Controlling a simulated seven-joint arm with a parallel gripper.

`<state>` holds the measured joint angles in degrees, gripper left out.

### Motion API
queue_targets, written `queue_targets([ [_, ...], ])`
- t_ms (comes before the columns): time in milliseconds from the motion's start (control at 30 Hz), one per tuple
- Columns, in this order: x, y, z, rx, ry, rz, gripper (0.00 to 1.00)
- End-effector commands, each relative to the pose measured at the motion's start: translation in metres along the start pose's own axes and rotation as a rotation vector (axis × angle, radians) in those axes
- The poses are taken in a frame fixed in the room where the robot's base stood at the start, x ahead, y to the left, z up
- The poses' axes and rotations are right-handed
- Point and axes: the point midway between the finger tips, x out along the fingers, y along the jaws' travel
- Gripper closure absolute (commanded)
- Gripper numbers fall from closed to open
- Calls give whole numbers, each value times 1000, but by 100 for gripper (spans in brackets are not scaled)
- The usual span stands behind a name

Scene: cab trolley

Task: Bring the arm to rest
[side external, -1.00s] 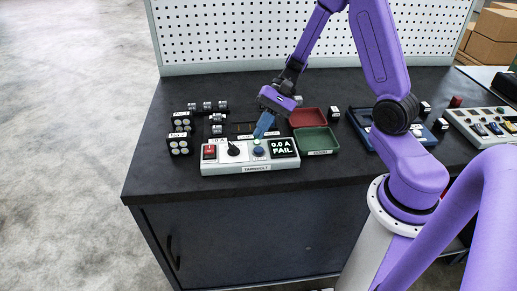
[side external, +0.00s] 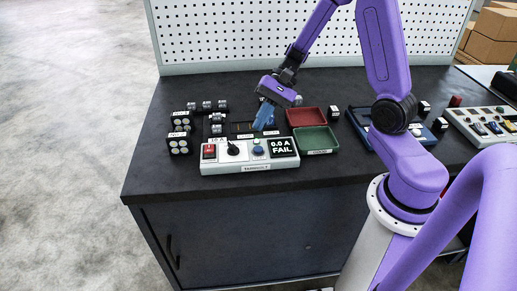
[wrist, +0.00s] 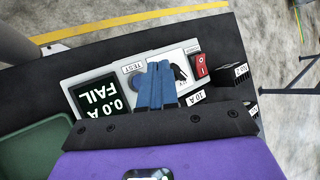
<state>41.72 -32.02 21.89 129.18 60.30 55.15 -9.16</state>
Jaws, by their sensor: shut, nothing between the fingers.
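My gripper (side external: 264,116) has blue fingers that are shut with nothing between them. It hangs above the rear edge of the white tester box (side external: 222,168), clear of it. In the wrist view the shut fingers (wrist: 155,84) cover part of the tester's face. The tester carries a red switch (side external: 209,151), a black knob (side external: 233,148), a blue button (side external: 258,151) and a display (side external: 283,147) reading "0.0 A FAIL".
A red tray (side external: 306,117) and a green tray (side external: 316,139) lie right of my gripper. Small black blocks (side external: 179,143) stand at the left. A blue tray (side external: 362,121) and another control box (side external: 480,125) are further right. A pegboard (side external: 230,35) rises behind.

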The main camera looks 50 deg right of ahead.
Motion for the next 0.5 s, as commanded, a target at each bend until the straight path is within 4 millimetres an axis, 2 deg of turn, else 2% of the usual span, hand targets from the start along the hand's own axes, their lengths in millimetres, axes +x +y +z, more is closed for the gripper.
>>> queue_targets([
  [167,7,2,21,-90,-25,68,100],
  [333,19,17,70,-327,-82,240,100],
  [500,24,40,116,-600,-131,421,100],
])
